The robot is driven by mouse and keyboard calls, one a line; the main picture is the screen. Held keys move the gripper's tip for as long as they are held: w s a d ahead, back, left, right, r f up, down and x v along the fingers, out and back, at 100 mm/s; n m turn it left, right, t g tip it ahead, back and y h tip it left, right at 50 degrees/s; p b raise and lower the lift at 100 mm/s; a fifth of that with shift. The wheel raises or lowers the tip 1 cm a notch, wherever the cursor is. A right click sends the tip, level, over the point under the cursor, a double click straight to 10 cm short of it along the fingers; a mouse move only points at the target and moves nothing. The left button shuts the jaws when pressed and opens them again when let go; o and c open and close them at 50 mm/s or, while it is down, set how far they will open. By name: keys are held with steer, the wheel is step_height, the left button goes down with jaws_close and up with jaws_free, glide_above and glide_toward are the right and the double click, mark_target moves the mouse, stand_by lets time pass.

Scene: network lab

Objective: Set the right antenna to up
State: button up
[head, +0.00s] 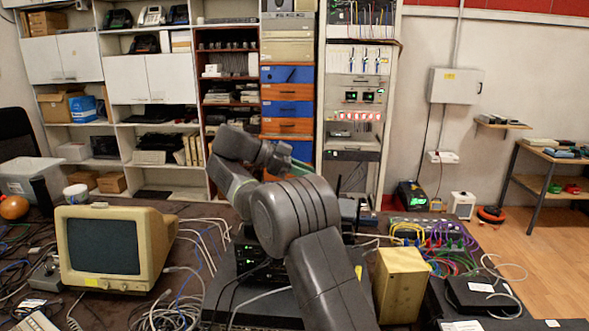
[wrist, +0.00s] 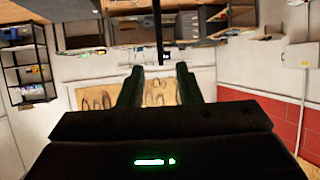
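My gripper (wrist: 160,70) shows in the wrist view with its two dark green fingers apart and nothing between their tips. A thin black rod (wrist: 159,32), which looks like an antenna, comes down from the top edge of this turned-over view. It lines up with the gap, beyond the fingertips. In the head view my arm covers the middle of the bench and most of the gripper. Two thin dark sticks, one (head: 338,186) and another (head: 357,216), stand just right of my arm's elbow. The device under them is mostly hidden, so I cannot tell which is the right antenna.
A beige monitor (head: 105,248) stands on the bench at left. A yellowish box (head: 400,284) stands right of my arm, with a patch of coloured cables (head: 432,236) behind it. A tall equipment rack (head: 355,110) stands behind the bench. Loose cables clutter the bench.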

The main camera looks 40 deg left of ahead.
mark_target(339, 185)
steer(key=shift+v, duration=1.75)
steer(key=shift+w+d+f, duration=0.1)
steer(key=shift+w, duration=0.05)
steer(key=p+x, duration=0.1)
steer(key=x, duration=1.2)
steer(key=shift+w+d, duration=0.2)
